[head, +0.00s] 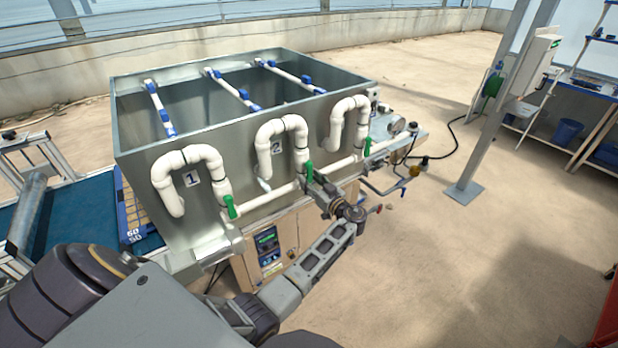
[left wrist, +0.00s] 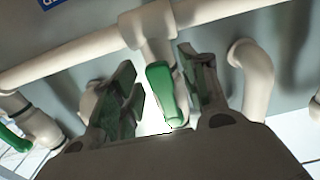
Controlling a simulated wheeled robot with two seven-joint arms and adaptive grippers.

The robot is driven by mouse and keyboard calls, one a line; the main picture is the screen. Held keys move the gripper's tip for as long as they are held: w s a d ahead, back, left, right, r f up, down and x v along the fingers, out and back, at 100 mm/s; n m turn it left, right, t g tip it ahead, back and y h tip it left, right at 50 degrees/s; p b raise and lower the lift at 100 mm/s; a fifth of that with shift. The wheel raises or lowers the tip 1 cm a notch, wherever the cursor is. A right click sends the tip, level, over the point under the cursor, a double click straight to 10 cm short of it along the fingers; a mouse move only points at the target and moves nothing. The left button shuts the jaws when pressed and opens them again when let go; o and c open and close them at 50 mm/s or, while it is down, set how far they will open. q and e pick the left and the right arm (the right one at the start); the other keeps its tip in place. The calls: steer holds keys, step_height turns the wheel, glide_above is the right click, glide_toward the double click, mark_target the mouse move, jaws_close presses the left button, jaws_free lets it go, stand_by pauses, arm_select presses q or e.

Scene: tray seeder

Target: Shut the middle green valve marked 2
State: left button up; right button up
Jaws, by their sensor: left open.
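The middle green valve (head: 309,171) is on the white pipework under the number 2 plate (head: 277,146) on the front of the metal tank. My left gripper (head: 321,188) is at this valve, reaching in from the front. In the left wrist view the green valve handle (left wrist: 164,94) hangs from a white pipe fitting, between the two fingers of my left gripper (left wrist: 160,75). The fingers are open, with gaps showing on both sides of the handle. My right gripper is not in view.
Another green valve (head: 229,207) is to the left below number 1, and a third (head: 367,147) is to the right. White curved pipes stand close around the middle valve. A blue conveyor belt (head: 77,213) is at left.

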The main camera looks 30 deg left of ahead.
arm_select(q)
steer(key=shift+d, duration=0.1)
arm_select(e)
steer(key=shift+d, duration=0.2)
arm_select(q)
steer(key=shift+c, duration=1.2)
jaws_close()
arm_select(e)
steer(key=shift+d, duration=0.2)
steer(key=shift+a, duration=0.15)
